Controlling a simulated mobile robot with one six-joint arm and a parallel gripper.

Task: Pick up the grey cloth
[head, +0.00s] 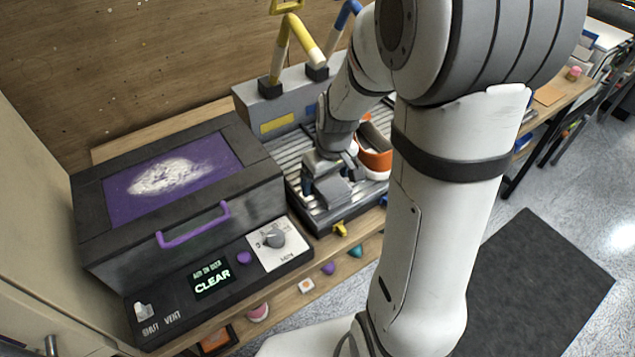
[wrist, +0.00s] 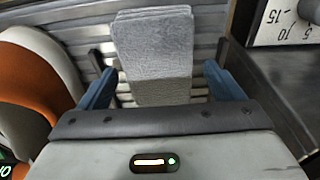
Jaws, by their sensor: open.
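The grey cloth (wrist: 155,50) is a folded, textured pad on the slatted metal rack. It shows between and beyond my two blue fingertips in the wrist view. In the head view the cloth (head: 333,191) is a small grey patch just below my gripper (head: 322,185). My gripper, also in the wrist view (wrist: 156,88), is open, with one finger on each side of the cloth and gaps between. I cannot tell whether either finger touches it. My arm hides part of the rack in the head view.
An orange and white sneaker (head: 374,150) stands on the rack (head: 292,158) close to my gripper; it shows at the left in the wrist view (wrist: 30,75). A dark box with a purple window (head: 175,180) and a dial panel (head: 280,243) sits left. Yellow and blue taps (head: 300,40) rise behind.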

